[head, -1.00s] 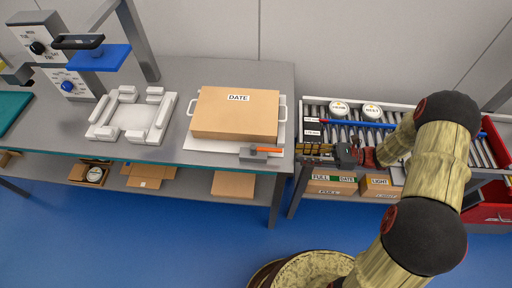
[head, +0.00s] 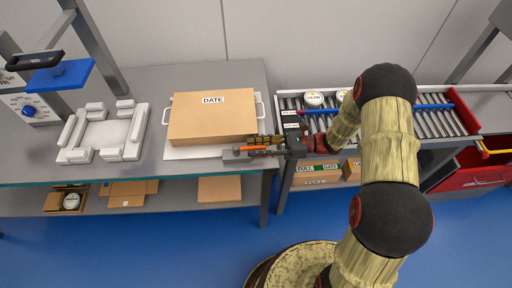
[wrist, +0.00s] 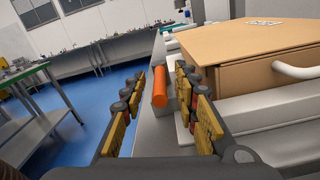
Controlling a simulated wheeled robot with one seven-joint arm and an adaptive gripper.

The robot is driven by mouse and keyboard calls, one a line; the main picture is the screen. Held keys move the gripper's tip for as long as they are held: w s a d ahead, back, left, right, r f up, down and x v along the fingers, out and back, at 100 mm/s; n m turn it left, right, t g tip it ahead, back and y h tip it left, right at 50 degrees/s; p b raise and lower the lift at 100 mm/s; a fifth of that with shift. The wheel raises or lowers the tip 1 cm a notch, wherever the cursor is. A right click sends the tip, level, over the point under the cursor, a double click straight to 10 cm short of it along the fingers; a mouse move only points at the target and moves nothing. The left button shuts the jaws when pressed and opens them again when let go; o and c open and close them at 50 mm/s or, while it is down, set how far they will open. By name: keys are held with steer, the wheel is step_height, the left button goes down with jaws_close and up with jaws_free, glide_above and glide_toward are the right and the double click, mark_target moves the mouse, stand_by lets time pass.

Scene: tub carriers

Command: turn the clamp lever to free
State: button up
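The clamp lever (head: 246,148) has an orange handle and sits on a grey clamp block (head: 232,163) at the front right of the left table. My gripper (head: 262,142) has come in from the right over the lever and partly covers it. In the wrist view the orange lever (wrist: 159,88) lies between the two yellow-padded fingers of my gripper (wrist: 160,80). The fingers are apart, with visible gaps beside the lever. A cardboard box labelled DATE (head: 212,120) rests on a white tray (head: 185,153) behind the clamp.
A white tub carrier frame (head: 104,135) lies left of the box. A blue plate with a black handle (head: 62,72) stands at the far left. A roller rack (head: 430,122) with round-lidded tubs (head: 314,99) and a blue bar is at right. A red drawer (head: 470,172) is beyond it.

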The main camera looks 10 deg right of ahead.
steer(key=c, duration=0.7)
jaws_close()
